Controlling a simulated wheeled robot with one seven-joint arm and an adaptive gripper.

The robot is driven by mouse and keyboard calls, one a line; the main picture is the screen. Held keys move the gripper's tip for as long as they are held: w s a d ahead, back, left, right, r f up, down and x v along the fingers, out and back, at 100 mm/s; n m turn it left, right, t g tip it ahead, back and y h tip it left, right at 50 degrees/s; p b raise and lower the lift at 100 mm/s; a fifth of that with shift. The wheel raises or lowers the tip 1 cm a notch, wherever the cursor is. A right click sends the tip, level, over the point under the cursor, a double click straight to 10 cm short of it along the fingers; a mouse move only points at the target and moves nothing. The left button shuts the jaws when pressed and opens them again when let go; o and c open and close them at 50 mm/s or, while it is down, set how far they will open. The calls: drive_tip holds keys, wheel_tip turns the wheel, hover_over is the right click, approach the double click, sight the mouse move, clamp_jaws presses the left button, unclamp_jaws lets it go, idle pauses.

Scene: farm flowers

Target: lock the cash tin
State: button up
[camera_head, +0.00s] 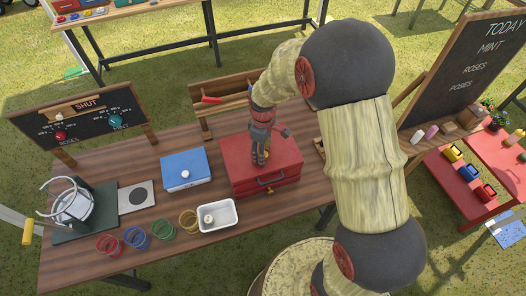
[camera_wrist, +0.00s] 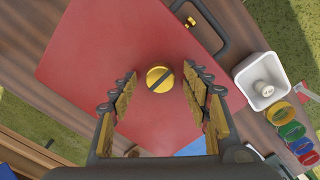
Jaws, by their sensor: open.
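The red cash tin (camera_head: 240,176) stands on the wooden table, its lid down, with a dark handle (camera_wrist: 224,38) at its front. On the lid in the wrist view is a round gold knob (camera_wrist: 160,79) with a dark slanting bar across it. A small gold fitting (camera_wrist: 190,22) shows near the handle side. My gripper (camera_head: 261,163) points down over the lid. In the wrist view its two fingers (camera_wrist: 160,77) are open, one on each side of the knob, with a visible gap to it. Their height above the lid is hard to judge.
Left of the tin is a blue box (camera_head: 184,167) with a white knob. A white tray (camera_head: 217,226) holding a small pale object, and several coloured rings (camera_head: 163,230), stand near the front edge. A wooden rack (camera_head: 203,112) is behind. A chalkboard (camera_head: 478,60) stands right.

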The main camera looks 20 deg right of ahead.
drive_tip(key=shift+r, duration=0.1)
wheel_tip(320, 180, up, 12)
idle(0.6)
idle(0.4)
drive_tip(key=s+r+m+t+b, duration=0.2)
drive_tip(key=s+r+m, duration=0.2)
drive_tip(key=s, duration=0.7)
drive_tip(key=s+r+m+t+b, duration=0.3)
drive_tip(key=s+r+m, duration=0.2)
drive_tip(key=s, duration=0.6)
wheel_tip(320, 180, up, 2)
drive_tip(key=shift+t, duration=0.3)
